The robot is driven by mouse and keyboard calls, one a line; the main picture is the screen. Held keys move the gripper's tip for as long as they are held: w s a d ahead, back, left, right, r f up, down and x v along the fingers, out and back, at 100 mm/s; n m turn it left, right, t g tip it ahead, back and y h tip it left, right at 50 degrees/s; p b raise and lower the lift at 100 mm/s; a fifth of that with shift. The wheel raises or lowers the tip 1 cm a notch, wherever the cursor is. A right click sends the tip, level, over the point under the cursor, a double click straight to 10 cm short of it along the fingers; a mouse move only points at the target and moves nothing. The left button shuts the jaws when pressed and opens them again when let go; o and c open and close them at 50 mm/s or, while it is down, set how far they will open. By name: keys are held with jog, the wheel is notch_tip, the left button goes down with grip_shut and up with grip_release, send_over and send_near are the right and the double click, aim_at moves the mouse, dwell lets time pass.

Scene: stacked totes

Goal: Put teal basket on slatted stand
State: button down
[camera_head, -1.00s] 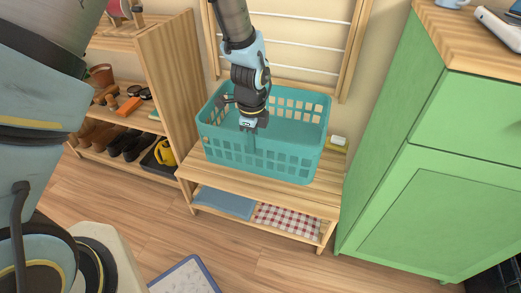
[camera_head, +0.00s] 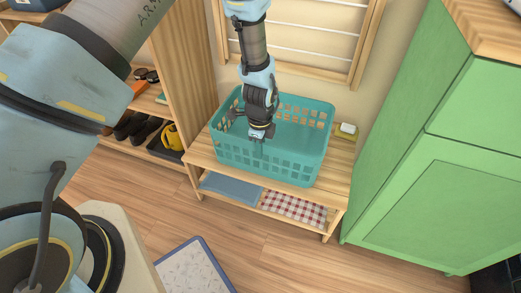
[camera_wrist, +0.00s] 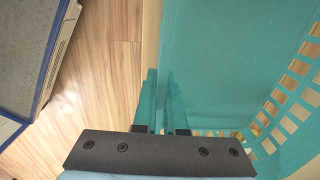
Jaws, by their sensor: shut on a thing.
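The teal basket (camera_head: 240,165) is upright over the top of the slatted wooden stand (camera_head: 196,154) and covers most of it. Its base looks to be on the slats, but I cannot tell whether it bears fully on them. My gripper (camera_head: 260,147) points down at the basket's near wall and is shut on it. In the wrist view, my gripper (camera_wrist: 160,90) has its fingers on either side of the teal basket wall, with the basket's inside (camera_wrist: 225,50) to the right. The basket looks empty. Its underside is hidden.
A small block on a green item (camera_head: 346,130) sits at the stand's right end. Folded blue cloth (camera_head: 231,188) and checked cloth (camera_head: 294,208) lie on the lower shelf. A green cabinet (camera_head: 420,160) stands right, a shoe shelf (camera_head: 125,141) left. A blue-edged board (camera_head: 190,272) lies in front.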

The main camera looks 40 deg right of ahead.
jog(key=shift+r, duration=0.1)
jog(key=c, duration=1)
grip_release()
notch_tip(320, 180, up, 12)
jog(key=shift+s+a+p, duration=0.1)
jog(key=shift+a+p, duration=0.05)
jog(key=shift+p, duration=0.35)
